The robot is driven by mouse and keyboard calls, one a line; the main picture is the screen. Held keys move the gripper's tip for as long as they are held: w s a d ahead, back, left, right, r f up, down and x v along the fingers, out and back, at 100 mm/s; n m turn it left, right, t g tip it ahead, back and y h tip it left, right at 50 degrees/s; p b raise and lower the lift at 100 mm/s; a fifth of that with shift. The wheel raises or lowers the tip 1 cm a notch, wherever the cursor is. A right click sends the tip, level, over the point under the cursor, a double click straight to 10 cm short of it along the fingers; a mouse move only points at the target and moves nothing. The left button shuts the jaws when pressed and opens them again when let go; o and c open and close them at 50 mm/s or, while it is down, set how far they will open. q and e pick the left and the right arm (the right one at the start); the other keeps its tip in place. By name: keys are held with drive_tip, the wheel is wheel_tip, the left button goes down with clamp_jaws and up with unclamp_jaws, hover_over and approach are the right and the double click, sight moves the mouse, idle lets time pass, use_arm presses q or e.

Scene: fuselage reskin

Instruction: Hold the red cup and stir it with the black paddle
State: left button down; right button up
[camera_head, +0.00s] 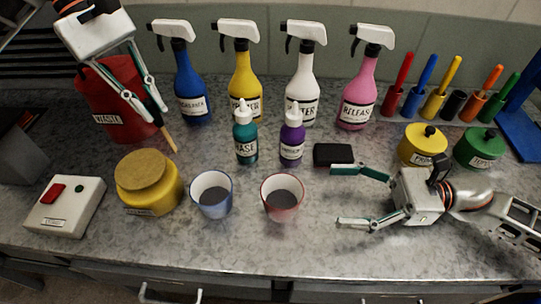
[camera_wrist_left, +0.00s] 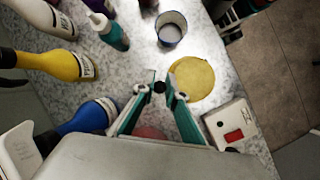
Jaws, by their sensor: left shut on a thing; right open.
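The red cup (camera_head: 283,212) stands upright on the counter with grey contents inside. My right gripper (camera_head: 338,197) is open and empty just right of the cup, its fingers pointing towards it and apart from it. My left gripper (camera_head: 154,112) is high at the upper left, shut on the black paddle (camera_head: 169,139), whose tan lower end hangs down in front of the big red container. In the left wrist view, the black end of the paddle (camera_wrist_left: 159,87) shows between the fingertips. The red cup is not clearly seen in that view.
A blue cup (camera_head: 212,206) stands left of the red cup. A yellow jar (camera_head: 150,195) and a switch box (camera_head: 64,206) are further left. Teal (camera_head: 245,143) and purple (camera_head: 292,145) bottles stand behind, with spray bottles beyond. Coloured paddles and holders stand back right. The front counter is clear.

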sight(262, 193)
use_arm(q)
drive_tip(key=shift+s+r, duration=0.25)
use_arm(e)
drive_tip(key=shift+s+r, duration=0.15)
drive_tip(key=shift+a, duration=0.1)
use_arm(q)
drive_tip(key=s+d+r+n+t, duration=0.1)
drive_tip(key=s+d+r+n, duration=0.1)
drive_tip(key=d, duration=0.6)
drive_tip(key=s+d+r+n+t, duration=0.1)
drive_tip(key=s+d+r+n, duration=0.2)
drive_tip(key=d+r+n, duration=0.2)
drive_tip(key=s+d+r+n+t+h, duration=0.1)
drive_tip(key=d+r+n, duration=0.3)
drive_tip(key=d, duration=0.7)
wheel_tip(262, 193, up, 3)
drive_tip(key=shift+s+d+f+t, duration=0.2)
drive_tip(key=shift+s+d+t, duration=0.1)
drive_tip(key=shift+s, duration=0.6)
use_arm(e)
drive_tip(key=a, duration=1.2)
drive_tip(key=shift+s, duration=0.1)
drive_tip(key=shift+d, duration=0.1)
drive_tip(key=c, duration=1.2)
use_arm(q)
wheel_tip(262, 193, down, 16)
drive_tip(key=w+g, duration=0.1)
drive_tip(key=w, duration=0.1)
drive_tip(key=shift+g, duration=0.3)
